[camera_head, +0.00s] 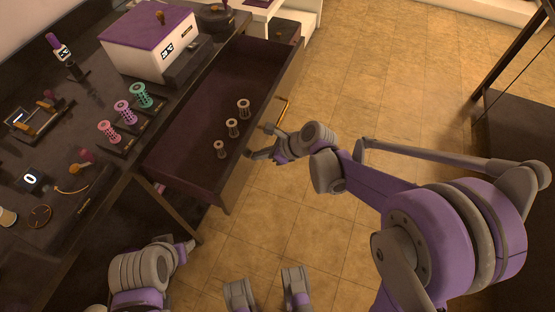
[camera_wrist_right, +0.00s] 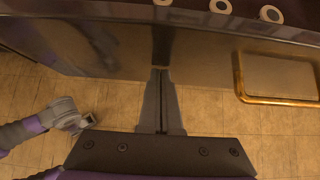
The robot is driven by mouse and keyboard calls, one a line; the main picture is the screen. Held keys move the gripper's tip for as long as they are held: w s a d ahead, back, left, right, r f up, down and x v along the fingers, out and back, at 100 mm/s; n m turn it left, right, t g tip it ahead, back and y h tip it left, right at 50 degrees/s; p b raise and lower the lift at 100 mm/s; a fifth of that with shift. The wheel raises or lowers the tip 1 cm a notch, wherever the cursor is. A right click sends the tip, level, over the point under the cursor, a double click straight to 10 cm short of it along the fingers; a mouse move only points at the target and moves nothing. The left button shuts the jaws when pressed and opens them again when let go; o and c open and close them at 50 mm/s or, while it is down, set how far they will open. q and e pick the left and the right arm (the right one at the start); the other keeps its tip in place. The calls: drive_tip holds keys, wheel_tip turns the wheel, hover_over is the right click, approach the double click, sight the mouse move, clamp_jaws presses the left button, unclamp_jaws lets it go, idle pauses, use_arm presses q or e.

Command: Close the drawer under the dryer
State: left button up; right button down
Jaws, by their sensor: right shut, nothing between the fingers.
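The dryer (camera_head: 145,50) is a white box with a purple lid on the bench top. The drawer's gold handle (camera_head: 283,110) is on its outer front; it also shows in the right wrist view (camera_wrist_right: 238,80). My right gripper (camera_head: 262,154) is shut and empty at the drawer front, beside the handle. In the wrist view its fingertips (camera_wrist_right: 160,72) point at the front panel (camera_wrist_right: 100,50); contact is unclear. My left gripper (camera_head: 188,245) is low at left, its jaws unclear.
Pink, purple and green spools (camera_head: 125,112) stand on the bench near the drawer. Small tools and a digital display (camera_head: 30,179) lie further left. Tiled floor (camera_head: 400,110) is open to the right, up to a dark surface (camera_head: 515,130) at the right edge.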

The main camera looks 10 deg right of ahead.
drive_tip(key=w+a, duration=0.4)
drive_tip(key=a, duration=0.2)
drive_tip(key=w+a, duration=0.5)
drive_tip(key=a, duration=0.2)
drive_tip(key=w+a+b, duration=0.1)
drive_tip(key=w+a, duration=0.3)
drive_tip(key=a, duration=0.3)
drive_tip(key=shift+w, duration=0.25)
